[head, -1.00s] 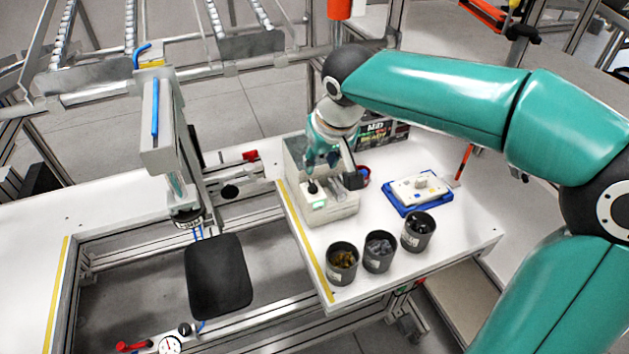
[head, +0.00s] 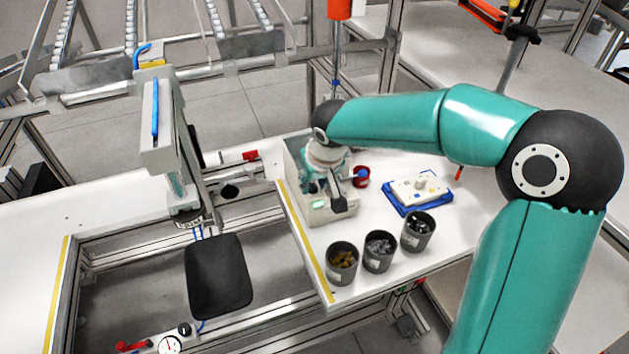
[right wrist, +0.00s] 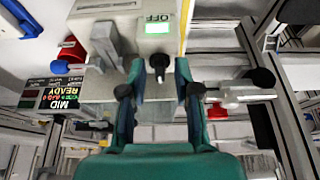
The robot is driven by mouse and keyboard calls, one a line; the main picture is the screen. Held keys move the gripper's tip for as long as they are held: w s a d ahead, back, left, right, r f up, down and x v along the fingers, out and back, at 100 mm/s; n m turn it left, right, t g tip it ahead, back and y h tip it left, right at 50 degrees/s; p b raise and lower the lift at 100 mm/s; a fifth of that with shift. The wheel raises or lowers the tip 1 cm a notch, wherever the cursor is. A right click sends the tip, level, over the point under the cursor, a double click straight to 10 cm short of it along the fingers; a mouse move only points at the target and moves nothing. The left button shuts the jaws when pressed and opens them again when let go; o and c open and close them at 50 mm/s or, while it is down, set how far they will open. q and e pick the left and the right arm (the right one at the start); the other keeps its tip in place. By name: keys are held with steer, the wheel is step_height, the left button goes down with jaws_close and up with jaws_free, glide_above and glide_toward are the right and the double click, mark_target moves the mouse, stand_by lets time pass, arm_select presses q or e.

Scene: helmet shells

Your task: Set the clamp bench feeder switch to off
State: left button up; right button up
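The feeder switch box (head: 338,216) is a pale grey housing on the white bench, with a small green-lit panel. In the right wrist view the same box shows a green-lit panel (right wrist: 157,28) next to a label reading OFF. A black-knobbed switch lever (right wrist: 158,62) stands beside the panel. My right gripper (right wrist: 159,70) is open, one fingertip on each side of the knob; I cannot tell whether either touches it. In the head view my right gripper (head: 325,186) is low over the box and partly hidden by its own wrist. My left gripper is out of view.
Three dark cups (head: 379,251) of small parts stand in front of the box. A blue tray (head: 421,206) with a white part lies to the right. A red round container (head: 361,176) is close behind the box. A post (head: 160,125) with a black pad stands left.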

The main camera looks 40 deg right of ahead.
jaws_close()
